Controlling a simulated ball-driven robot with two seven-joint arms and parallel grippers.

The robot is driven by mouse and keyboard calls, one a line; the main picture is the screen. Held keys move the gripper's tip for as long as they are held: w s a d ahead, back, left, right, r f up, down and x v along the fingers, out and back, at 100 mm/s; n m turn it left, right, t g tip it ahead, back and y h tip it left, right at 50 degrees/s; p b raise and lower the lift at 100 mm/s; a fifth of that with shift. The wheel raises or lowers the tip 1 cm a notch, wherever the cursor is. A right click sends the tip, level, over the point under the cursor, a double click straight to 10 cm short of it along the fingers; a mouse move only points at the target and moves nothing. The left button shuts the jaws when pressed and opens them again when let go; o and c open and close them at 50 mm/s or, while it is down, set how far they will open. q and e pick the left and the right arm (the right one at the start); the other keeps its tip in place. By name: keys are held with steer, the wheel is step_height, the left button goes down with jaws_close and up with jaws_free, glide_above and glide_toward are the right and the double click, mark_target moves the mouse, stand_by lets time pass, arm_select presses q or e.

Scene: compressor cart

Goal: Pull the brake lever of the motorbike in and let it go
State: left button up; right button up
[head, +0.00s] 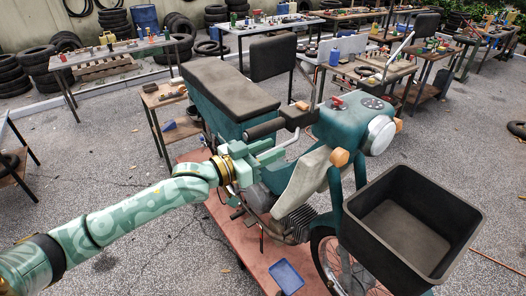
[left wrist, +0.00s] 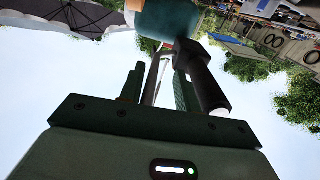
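The teal motorbike (head: 235,90) stands with its handlebar toward my left arm. The black left handlebar grip (head: 264,129) also shows in the left wrist view (left wrist: 205,83). The thin silver brake lever (head: 292,139) runs beside the grip. My left gripper (head: 277,151) is just below the grip in the head view. In the left wrist view its fingers (left wrist: 158,88) stand apart, with the lever (left wrist: 154,78) showing in the gap between them. The grip lies beside the right-hand finger, outside the gap. I cannot tell whether a finger touches either. My right gripper is not in view.
A black basket (head: 413,225) is on the bike's front at the right. The bike stands on a reddish platform (head: 238,232) with a blue tray (head: 286,277). A small wooden table (head: 160,96) is behind the bike's left side. Open paving (head: 120,165) lies to the left.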

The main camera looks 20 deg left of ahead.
arm_select(q)
steer(key=b+v, duration=0.1)
steer(key=v, duration=1.5)
steer(key=shift+a, duration=0.15)
